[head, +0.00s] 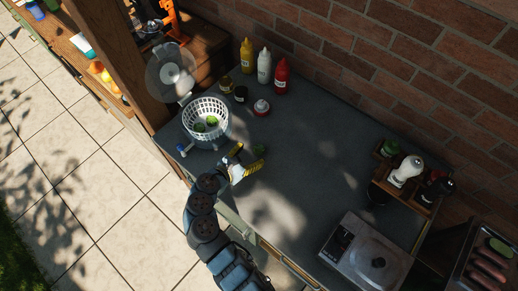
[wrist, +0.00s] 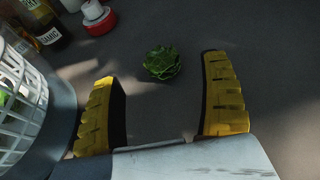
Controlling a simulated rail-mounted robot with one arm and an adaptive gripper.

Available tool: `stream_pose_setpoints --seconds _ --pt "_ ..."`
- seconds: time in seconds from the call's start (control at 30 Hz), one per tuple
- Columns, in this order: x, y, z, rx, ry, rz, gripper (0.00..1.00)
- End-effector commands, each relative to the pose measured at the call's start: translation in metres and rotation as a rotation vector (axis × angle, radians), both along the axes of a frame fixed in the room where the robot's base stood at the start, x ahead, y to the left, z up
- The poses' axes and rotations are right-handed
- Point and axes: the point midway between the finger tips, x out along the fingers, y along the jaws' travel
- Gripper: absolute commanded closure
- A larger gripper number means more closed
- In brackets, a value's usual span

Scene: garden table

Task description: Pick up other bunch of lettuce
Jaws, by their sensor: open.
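A small green bunch of lettuce (head: 259,149) lies on the dark grey counter, right of the white basket. In the wrist view the lettuce (wrist: 162,63) sits ahead of and between my two yellow fingers, touching neither. My gripper (head: 245,161) is open and empty, low over the counter just left of and below the lettuce. Other green lettuce pieces (head: 211,121) lie inside the white slotted basket (head: 194,107). In the wrist view the basket (wrist: 32,98) stands close by on the left, with a little green showing through its slots.
A clear round lid (head: 171,72) leans behind the basket. Yellow, white and red squeeze bottles (head: 264,67) stand along the wall, with small jars and a red-and-white container (head: 261,107) nearer. A spice rack (head: 405,177) and a burner (head: 366,257) are at right. The counter's middle is clear.

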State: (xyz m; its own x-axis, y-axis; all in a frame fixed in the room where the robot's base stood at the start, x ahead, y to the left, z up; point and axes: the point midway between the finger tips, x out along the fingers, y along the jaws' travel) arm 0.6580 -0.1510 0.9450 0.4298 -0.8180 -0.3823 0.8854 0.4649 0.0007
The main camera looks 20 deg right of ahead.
Motion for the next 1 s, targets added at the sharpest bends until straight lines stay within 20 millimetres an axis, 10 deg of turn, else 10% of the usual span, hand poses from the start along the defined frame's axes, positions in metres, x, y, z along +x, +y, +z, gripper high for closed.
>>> stream_pose_setpoints --seconds 0.83,1.0 --pt "0.022 -0.044 -0.018 0.0 0.0 0.0 0.23" --pt "0.022 -0.044 -0.018 0.0 0.001 0.0 0.7"
